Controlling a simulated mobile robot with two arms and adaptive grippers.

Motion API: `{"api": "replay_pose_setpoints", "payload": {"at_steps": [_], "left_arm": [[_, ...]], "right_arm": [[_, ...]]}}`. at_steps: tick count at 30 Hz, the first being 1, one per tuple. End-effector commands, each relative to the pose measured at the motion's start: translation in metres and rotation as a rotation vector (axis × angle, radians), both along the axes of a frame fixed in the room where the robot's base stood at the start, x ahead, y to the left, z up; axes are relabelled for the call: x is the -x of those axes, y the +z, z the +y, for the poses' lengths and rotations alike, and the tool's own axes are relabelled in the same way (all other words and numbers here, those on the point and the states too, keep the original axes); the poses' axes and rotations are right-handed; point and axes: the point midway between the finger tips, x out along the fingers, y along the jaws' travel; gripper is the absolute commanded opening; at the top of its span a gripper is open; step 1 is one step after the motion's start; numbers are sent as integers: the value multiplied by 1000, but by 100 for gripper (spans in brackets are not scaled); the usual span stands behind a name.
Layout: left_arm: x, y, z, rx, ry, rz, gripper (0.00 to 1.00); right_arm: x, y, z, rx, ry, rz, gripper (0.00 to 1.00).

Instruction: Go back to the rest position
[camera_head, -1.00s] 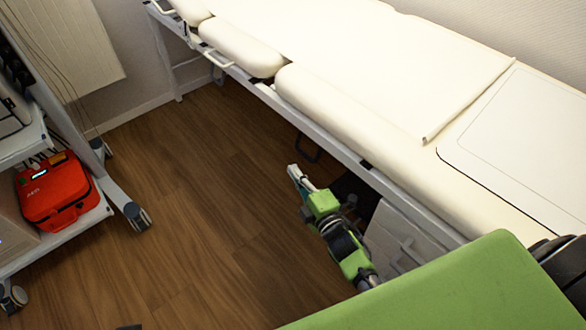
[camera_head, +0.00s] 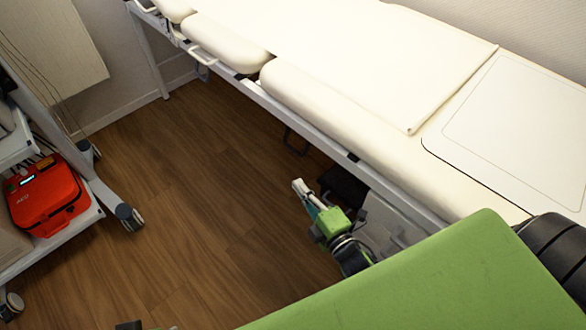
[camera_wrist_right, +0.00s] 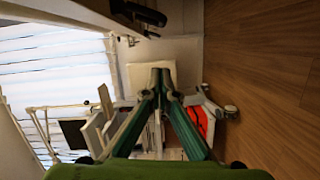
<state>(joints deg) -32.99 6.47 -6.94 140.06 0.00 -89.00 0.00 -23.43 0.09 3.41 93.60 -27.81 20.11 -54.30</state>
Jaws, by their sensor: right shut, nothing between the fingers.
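My right gripper (camera_head: 308,193) is in the head view, low beside the near edge of the examination bed and above the wooden floor. Its fingers are shut with nothing between them. In the right wrist view the two dark green fingers (camera_wrist_right: 160,80) converge to closed tips near the middle. My green and black right arm runs from the gripper toward the lower right, partly hidden by my own green body part. My left gripper cannot be made out; only a small dark piece shows at the bottom edge of the head view.
The cream examination bed (camera_head: 330,95) with its metal frame fills the upper right. A cart with a red AED case (camera_head: 44,196) and a wheel (camera_head: 128,216) stands at the left. The wooden floor (camera_head: 200,190) between them is clear.

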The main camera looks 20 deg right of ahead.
Motion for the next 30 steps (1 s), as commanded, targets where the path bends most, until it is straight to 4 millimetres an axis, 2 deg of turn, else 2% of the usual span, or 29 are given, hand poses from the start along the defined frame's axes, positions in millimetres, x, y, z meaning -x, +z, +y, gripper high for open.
{"api": "replay_pose_setpoints", "payload": {"at_steps": [10,17,23,30], "left_arm": [[-1,2,2,-8,-6,-3,31],[0,1,2,-6,-4,-2,31],[0,1,2,-5,-4,-1,31],[0,1,2,-5,-4,-1,31]], "right_arm": [[-2,0,-6,-42,-32,40,0],[7,-10,-33,-304,-215,273,0],[42,-21,-37,-586,-407,522,0],[108,-26,-18,-848,-620,805,0]]}}
